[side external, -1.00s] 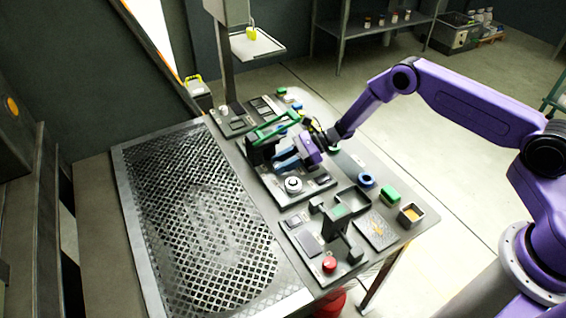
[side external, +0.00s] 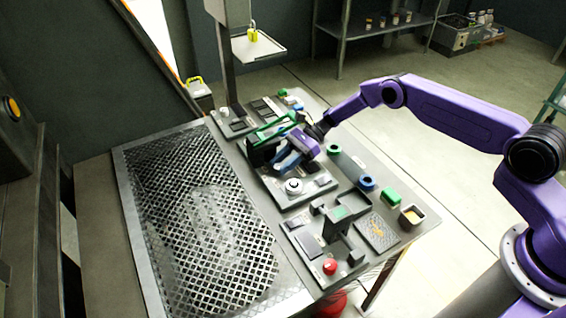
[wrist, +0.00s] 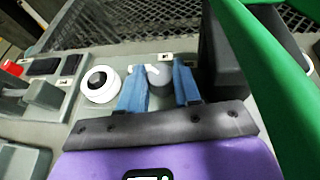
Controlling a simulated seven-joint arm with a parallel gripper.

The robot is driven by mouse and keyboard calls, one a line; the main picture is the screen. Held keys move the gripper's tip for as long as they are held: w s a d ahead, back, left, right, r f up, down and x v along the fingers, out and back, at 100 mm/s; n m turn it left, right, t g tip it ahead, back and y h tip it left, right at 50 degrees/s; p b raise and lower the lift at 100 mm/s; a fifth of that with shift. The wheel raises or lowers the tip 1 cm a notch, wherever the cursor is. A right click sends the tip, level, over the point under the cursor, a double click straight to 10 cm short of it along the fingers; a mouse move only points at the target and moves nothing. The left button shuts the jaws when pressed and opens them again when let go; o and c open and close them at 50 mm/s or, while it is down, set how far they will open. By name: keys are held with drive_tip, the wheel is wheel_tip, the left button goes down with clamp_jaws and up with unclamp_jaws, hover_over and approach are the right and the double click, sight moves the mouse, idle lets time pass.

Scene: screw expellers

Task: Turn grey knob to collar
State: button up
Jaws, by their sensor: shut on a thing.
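The grey knob (wrist: 158,75), with a white mark on its top, sits between the blue fingers of my gripper (wrist: 158,88) in the wrist view. My gripper is shut on it, with one finger at each side. In the side external view my gripper (side external: 281,166) is low over the middle panel (side external: 268,192), and the knob is hidden there. A white round dial with a black centre (wrist: 100,84) stands just left of the knob in the wrist view, and it also shows in the side external view (side external: 293,187). I cannot make out the collar mark.
A green lever (wrist: 265,70) and a dark block (wrist: 222,55) stand close on the right of my gripper in the wrist view. A front panel with a red button (side external: 329,266), a blue ring (side external: 367,182) and a green block (side external: 391,195) lie nearby. A perforated grate (side external: 205,225) fills the left side.

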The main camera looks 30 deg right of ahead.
drive_tip(key=o, duration=1)
drive_tip(key=shift+o, duration=0.2)
drive_tip(key=shift+m+t, duration=0.3)
